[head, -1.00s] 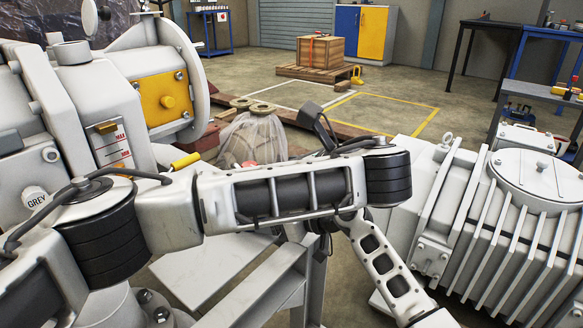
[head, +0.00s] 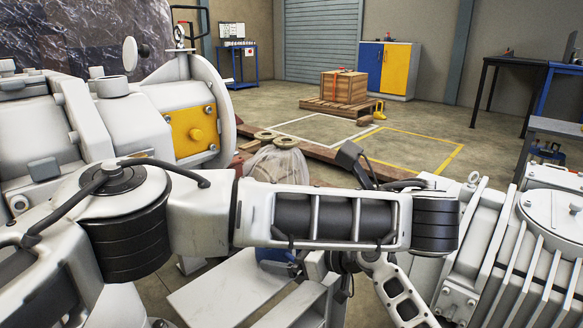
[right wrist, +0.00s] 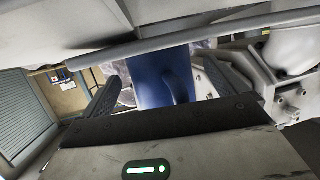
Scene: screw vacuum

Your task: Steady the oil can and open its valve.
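A blue body, which looks like the oil can (right wrist: 150,82), stands between the fingers of my right gripper (right wrist: 161,78) in the right wrist view. A curved blue handle is on its near side. The fingers are apart, with small gaps visible on both sides of the can. In the head view only a small blue patch of the can (head: 274,254) shows below my left arm, which crosses the picture and hides most of it. The can's valve cannot be made out. My left gripper is not in view.
A large grey machine with a yellow plate (head: 196,134) stands at the left. A ribbed grey machine (head: 520,265) stands at the right. A light grey stand (head: 225,290) is below my left arm. A bagged object (head: 278,163) lies behind the arm. Open floor lies farther back.

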